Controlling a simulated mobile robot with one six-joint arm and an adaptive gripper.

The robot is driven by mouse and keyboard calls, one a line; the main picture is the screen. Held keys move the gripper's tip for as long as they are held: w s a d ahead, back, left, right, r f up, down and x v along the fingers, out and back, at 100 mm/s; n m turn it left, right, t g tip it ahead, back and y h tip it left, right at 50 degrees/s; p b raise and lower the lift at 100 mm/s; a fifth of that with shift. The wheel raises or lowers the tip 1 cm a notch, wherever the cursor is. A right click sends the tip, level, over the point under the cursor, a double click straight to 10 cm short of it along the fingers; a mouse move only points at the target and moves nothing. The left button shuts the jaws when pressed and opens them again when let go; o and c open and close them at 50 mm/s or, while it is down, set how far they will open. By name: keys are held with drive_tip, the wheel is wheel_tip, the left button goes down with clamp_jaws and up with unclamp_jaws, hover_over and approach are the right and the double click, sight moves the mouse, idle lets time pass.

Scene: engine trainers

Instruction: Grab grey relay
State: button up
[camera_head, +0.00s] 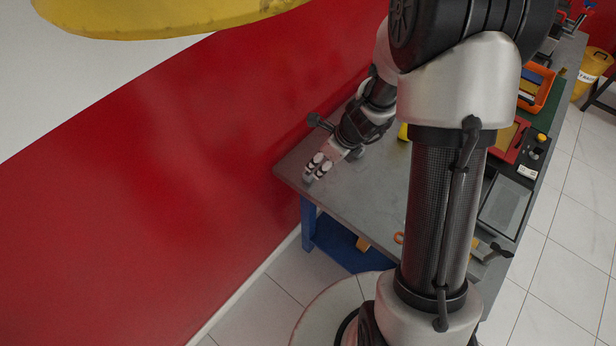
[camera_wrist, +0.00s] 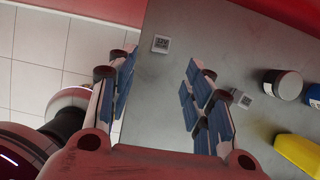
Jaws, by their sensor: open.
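A small square relay (camera_wrist: 161,44) with a white printed label and a grey rim lies on the grey bench in the wrist view. It is just beyond my fingertips, roughly in line with the gap between them. A second small labelled block (camera_wrist: 240,98) lies to the right, outside the right finger. My gripper (camera_wrist: 161,62) is open, with nothing seen between its blue-padded fingers. In the head view, my gripper (camera_head: 314,167) reaches down near the bench's left end. I cannot make out either block there.
The bench (camera_head: 380,190) has its end edge close to my gripper, beside a red wall (camera_head: 170,170). An orange bin (camera_head: 540,88) is farther back.

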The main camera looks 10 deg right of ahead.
drive_tip(key=b, duration=0.2)
hover_over(308, 173)
drive_tip(key=s+d, duration=0.2)
drive_tip(key=s, duration=0.1)
drive_tip(key=f, duration=0.5)
drive_tip(key=shift+w+a+f, duration=0.1)
drive_tip(key=shift+w, duration=0.15)
drive_tip(key=shift+w+b+x, duration=0.2)
drive_tip(key=shift+b+x, duration=0.7)
drive_tip(key=shift+x, duration=0.65)
drive_tip(key=shift+w+b+x, duration=0.15)
drive_tip(key=shift+b+x, duration=0.75)
drive_tip(key=shift+x, duration=0.6)
drive_tip(key=shift+r, duration=0.25)
drive_tip(key=shift+c, duration=0.4)
drive_tip(key=c, duration=1)
